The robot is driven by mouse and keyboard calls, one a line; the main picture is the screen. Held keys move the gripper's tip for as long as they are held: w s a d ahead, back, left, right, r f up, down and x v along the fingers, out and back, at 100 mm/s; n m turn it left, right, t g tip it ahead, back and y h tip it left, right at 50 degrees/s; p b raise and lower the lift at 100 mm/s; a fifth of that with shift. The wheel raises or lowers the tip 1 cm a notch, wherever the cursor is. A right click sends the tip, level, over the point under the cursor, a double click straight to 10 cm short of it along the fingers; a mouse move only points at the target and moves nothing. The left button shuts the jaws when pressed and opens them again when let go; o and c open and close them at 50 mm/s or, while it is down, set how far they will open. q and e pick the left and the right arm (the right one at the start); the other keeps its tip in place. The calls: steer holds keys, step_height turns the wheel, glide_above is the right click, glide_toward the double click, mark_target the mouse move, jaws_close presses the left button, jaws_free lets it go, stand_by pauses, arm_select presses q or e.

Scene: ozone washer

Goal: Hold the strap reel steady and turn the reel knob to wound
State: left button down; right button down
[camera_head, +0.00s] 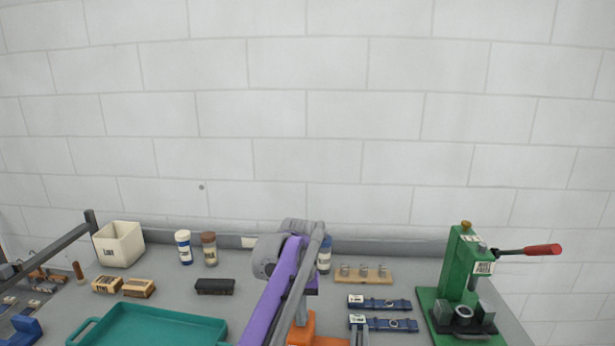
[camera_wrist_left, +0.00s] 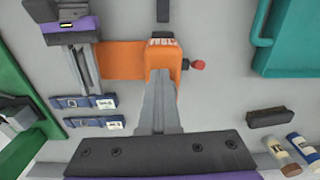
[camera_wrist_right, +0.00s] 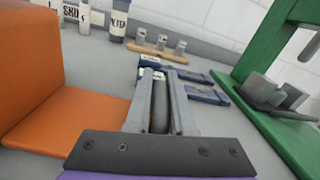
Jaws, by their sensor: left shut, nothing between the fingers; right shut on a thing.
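The strap reel is an orange body (camera_head: 302,330) at the table's front, partly hidden by my left arm. Its orange side and flat base (camera_wrist_left: 120,61) show in the left wrist view. A red knob (camera_wrist_left: 197,65) on a dark stem sticks out from its side. My left gripper (camera_wrist_left: 160,75) is shut and empty, its fingertips over the reel's labelled block; touching or apart, I cannot tell. My right gripper (camera_wrist_right: 160,80) is shut on a dark grey piece (camera_wrist_right: 160,110) beside the orange base. I cannot tell how that piece joins the reel.
A teal tray (camera_head: 150,310) lies left of the reel. Right of it are blue straps (camera_head: 380,303) and a green press (camera_head: 462,270) with a red-handled lever. A black block (camera_head: 215,286), small jars (camera_head: 184,247) and a wooden rack (camera_head: 362,274) stand behind.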

arm_select(q)
steer(key=shift+w+a, duration=0.15)
steer(key=shift+a, duration=0.55)
steer(key=shift+a, duration=0.1)
steer(key=shift+s+a, duration=0.1)
steer(key=shift+s, duration=0.2)
step_height(320, 180, up, 6)
stand_by(0.6)
steer(key=shift+d+f, duration=0.5)
steer(key=shift+f, duration=0.5)
steer(key=shift+d+f, duration=0.5)
steer(key=shift+f, duration=0.55)
steer(key=shift+d+f, duration=0.5)
steer(key=shift+f, duration=0.5)
